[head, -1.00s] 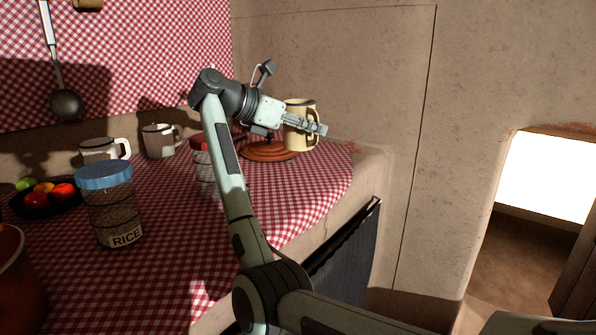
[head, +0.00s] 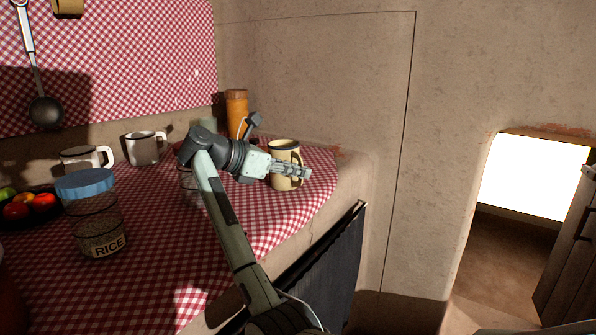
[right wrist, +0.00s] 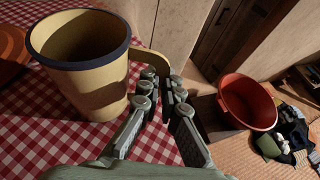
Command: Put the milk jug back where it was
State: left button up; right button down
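The milk jug (head: 284,173), cream with a dark rim, is upright near the right end of the checked counter. It fills the upper left of the right wrist view (right wrist: 85,70). Its base appears at the cloth; I cannot tell whether it touches. My right gripper (head: 306,171) is at the jug's handle side. In the right wrist view its fingers (right wrist: 165,85) are close together around the handle (right wrist: 150,62), partly hiding it. A round brown board (right wrist: 12,58) lies beside the jug at the left edge of that view. My left gripper is not in view.
An orange-brown cylinder (head: 237,112) stands behind my wrist. White mugs (head: 143,149), a rice jar (head: 95,225) and a fruit bowl (head: 42,211) stand left. The wall (head: 330,80) is behind; the counter's edge is close. A red tub (right wrist: 247,102) is on the floor.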

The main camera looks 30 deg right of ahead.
jog(key=c, duration=1.7)
grip_release()
jog(key=shift+a+r, duration=0.15)
jog(key=shift+a, duration=0.05)
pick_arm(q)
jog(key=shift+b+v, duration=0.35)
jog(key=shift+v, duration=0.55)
pick_arm(e)
jog(key=v, duration=1.1)
jog(key=shift+a+r, duration=0.1)
jog(key=shift+a, duration=0.2)
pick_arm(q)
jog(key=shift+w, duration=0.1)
